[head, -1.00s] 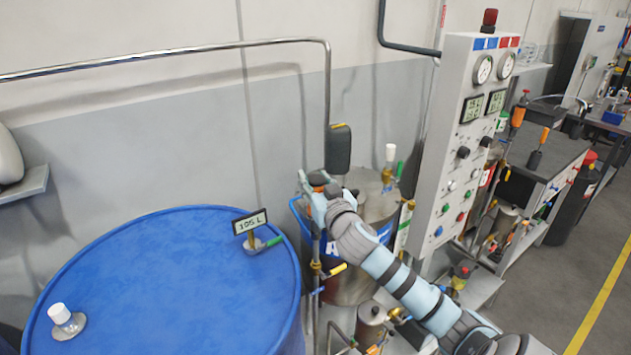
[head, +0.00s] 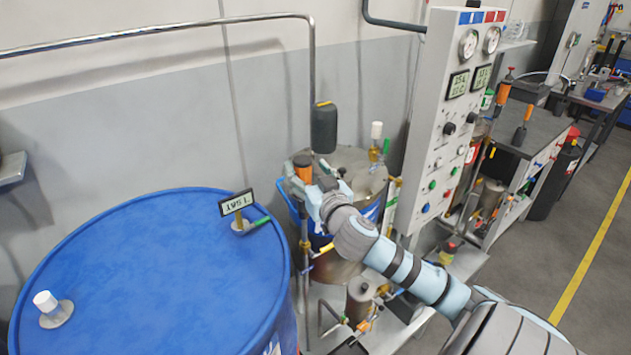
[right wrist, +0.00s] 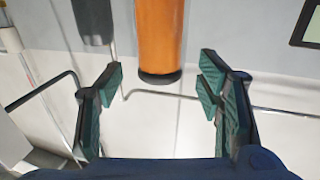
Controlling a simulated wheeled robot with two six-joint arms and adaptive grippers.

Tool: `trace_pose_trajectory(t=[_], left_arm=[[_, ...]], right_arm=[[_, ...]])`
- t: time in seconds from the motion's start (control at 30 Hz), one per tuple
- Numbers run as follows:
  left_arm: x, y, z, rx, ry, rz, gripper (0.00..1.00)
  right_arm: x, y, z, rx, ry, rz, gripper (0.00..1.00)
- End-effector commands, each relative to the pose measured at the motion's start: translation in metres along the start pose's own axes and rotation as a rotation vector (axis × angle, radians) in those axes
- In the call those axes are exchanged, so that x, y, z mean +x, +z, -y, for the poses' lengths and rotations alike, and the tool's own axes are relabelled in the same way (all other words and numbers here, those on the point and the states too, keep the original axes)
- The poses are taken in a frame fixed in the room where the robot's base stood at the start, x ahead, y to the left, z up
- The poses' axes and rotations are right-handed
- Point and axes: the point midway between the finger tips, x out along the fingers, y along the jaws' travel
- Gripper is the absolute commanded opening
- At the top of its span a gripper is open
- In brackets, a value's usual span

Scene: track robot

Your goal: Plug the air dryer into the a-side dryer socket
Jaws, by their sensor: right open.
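The air dryer, which I take to be the orange cylinder with a dark cap (head: 303,171), stands upright above a thin upright pipe beside the steel tank. In the right wrist view the orange cylinder (right wrist: 161,38) lies ahead of my fingers, its dark end pointing at the gap between them. My right gripper (head: 318,191) is open and close beside it in the head view. In the wrist view both fingers of that gripper (right wrist: 160,88) are apart with nothing between their tips. The socket under the cylinder is too small to make out. My left gripper is not in view.
A dark grey cylinder (head: 324,130) hangs from a bent pipe just behind. A tall control panel (head: 440,130) stands to the right. A grey floor lies beyond.

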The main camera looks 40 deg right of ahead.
Motion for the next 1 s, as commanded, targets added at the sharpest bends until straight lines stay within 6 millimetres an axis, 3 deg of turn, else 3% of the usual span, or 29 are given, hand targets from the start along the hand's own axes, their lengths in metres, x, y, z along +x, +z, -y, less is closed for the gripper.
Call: trace_pose_trajectory(t=[0.1, 0.3, 1.0], left_arm=[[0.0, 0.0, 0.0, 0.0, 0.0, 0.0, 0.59], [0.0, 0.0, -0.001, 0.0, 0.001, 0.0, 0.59], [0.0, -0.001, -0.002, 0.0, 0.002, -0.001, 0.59]], right_arm=[[-0.035, 0.001, 0.001, -0.008, -0.004, 0.003, 0.6], [-0.073, 0.0, 0.0, -0.002, -0.003, 0.001, 0.6], [-0.076, 0.004, -0.002, -0.005, 0.005, 0.009, 0.6]])
